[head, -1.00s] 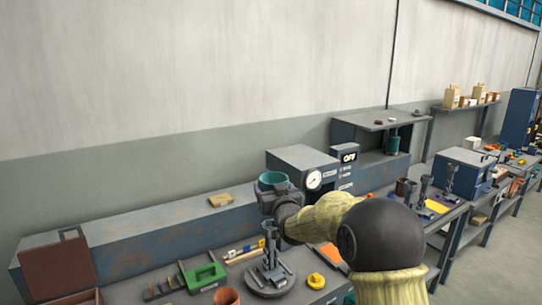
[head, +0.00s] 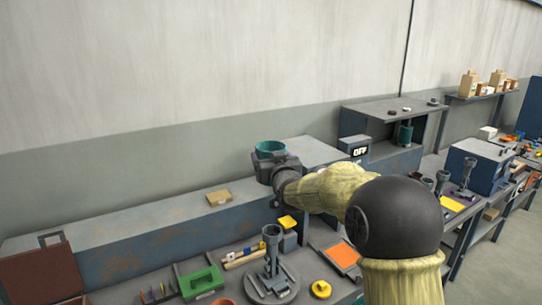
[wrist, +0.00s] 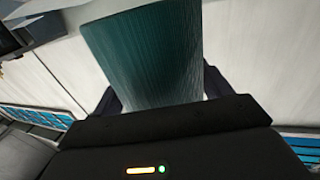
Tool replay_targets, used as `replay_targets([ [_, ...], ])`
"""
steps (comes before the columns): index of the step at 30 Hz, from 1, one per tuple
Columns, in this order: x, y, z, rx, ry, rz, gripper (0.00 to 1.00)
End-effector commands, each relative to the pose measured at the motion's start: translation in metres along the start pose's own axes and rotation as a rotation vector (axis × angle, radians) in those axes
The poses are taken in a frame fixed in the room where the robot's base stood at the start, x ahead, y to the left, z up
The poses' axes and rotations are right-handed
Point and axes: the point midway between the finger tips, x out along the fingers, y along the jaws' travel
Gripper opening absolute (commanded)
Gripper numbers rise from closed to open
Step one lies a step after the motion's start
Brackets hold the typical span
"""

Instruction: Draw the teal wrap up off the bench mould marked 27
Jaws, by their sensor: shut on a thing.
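My gripper (head: 272,168) is shut on the teal wrap (head: 270,147), an open sleeve, and holds it up in front of the wall, above the bench. The wrist view shows the teal wrap (wrist: 150,55) large between the dark fingers. A grey upright mould (head: 272,238) stands bare on a round grey base at the front of the bench, below and apart from the wrap. No number 27 is legible, so I cannot tell whether this is the marked mould.
Near the mould are a green block (head: 202,281), a yellow round piece (head: 321,289) and an orange-topped panel (head: 344,256). A grey cabinet (head: 318,150) stands behind my gripper. Another teal cylinder (head: 405,134) sits under the shelf at right.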

Motion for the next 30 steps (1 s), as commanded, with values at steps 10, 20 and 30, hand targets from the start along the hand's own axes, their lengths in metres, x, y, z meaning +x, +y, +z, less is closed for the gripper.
replay_targets([
  [10,0.000,0.000,-0.003,0.000,0.000,0.000,0.55],
  [20,0.000,-0.003,-0.019,0.000,0.000,-0.003,0.55],
  [30,0.000,-0.002,-0.035,0.000,0.000,-0.003,0.55],
])
